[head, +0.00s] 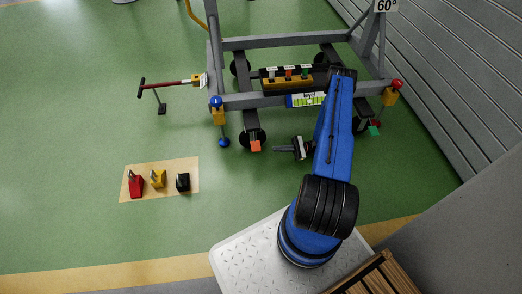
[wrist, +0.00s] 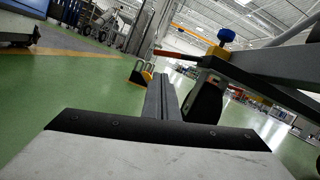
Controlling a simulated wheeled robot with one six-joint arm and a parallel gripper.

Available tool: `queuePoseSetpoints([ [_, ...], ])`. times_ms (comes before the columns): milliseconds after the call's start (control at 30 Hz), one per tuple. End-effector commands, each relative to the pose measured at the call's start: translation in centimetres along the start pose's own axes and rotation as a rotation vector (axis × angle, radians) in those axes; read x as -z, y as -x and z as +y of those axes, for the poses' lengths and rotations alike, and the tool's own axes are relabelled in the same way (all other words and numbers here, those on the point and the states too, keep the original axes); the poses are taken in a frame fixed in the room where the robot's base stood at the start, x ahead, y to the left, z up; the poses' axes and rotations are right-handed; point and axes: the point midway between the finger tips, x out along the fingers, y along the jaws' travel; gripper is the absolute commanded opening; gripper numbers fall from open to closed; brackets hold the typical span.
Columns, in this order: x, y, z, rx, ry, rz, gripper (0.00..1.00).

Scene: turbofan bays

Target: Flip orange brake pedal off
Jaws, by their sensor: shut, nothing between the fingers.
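The orange brake pedal (head: 255,146) sticks out low at the front of a black caster wheel under the grey stand, left of my gripper in the head view. My gripper (head: 277,149) is shut and empty. Its fingers point left toward the pedal, with a small gap between them. In the wrist view the shut fingers (wrist: 163,98) reach forward, and a dark caster wheel (wrist: 205,102) stands just right of them. I cannot make out the pedal surely in the wrist view; the fingers may hide it.
A blue-knobbed jack (head: 216,103) stands left of the wheel; its knob (wrist: 226,36) also shows in the wrist view. A red tow bar (head: 168,84) extends left. Padlocks lie on a tan mat (head: 188,164). A green pedal (head: 374,130) is at the right. Floor before the stand is clear.

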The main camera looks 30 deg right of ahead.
Motion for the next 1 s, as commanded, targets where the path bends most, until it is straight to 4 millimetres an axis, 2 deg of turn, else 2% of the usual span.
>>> queuePoseSetpoints([
  [233,0.0,-0.1,0.0,-0.001,0.000,0.000,0.00],
  [367,0.0,-0.9,0.0,-0.003,0.000,0.000,0.00],
  [800,-0.1,-7.7,0.0,-0.003,-0.001,-0.001,0.00],
  [1000,0.0,-9.5,0.0,-0.002,0.000,0.000,0.00],
])
